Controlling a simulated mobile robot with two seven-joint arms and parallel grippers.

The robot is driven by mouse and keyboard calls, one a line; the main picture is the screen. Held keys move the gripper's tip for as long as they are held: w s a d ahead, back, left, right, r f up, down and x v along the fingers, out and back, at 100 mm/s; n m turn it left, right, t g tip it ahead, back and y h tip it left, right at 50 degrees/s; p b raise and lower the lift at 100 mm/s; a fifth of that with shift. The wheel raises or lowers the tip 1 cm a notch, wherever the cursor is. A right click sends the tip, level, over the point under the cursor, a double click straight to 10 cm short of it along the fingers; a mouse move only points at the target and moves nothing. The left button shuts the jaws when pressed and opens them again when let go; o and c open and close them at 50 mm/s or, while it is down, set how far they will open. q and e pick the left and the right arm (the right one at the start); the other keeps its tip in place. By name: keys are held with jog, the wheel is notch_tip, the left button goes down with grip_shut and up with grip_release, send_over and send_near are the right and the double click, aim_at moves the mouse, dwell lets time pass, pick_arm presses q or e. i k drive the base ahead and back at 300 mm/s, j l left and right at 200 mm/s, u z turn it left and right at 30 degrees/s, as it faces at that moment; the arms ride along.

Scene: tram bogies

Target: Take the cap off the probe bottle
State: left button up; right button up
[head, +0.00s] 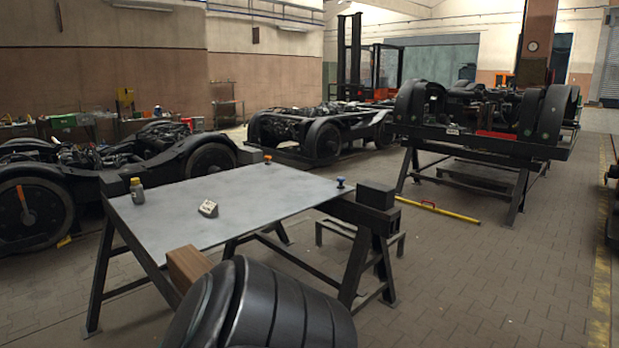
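A small grey bottle (138,195) with a yellow cap (135,181) stands upright near the left edge of the grey tabletop (255,200). The cap sits on top of the bottle. It is too small in the picture to read any label, so I cannot confirm it is the probe bottle. Neither of my grippers shows in the head view.
A small pale device (208,208) lies mid-table. A blue-topped knob-like item (340,183) stands at the right edge. Bogies (322,138) stand behind. Most of the tabletop is clear.

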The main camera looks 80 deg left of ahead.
aim_at(137, 192)
jog(key=u, duration=3.65)
jog(key=i+j+u, duration=0.25)
jog(key=j+u, duration=0.15)
jog(key=i+j+u, duration=1.1)
jog(key=i, duration=0.25)
jog(key=i+z, duration=0.45)
jog(key=i+j+z, duration=0.15)
jog(key=i+z, duration=0.3)
jog(key=i, duration=0.2)
jog(key=i+z, duration=0.5)
jog(key=i+j+z, duration=0.15)
jog(key=i+z, duration=0.35)
jog(key=i, duration=0.15)
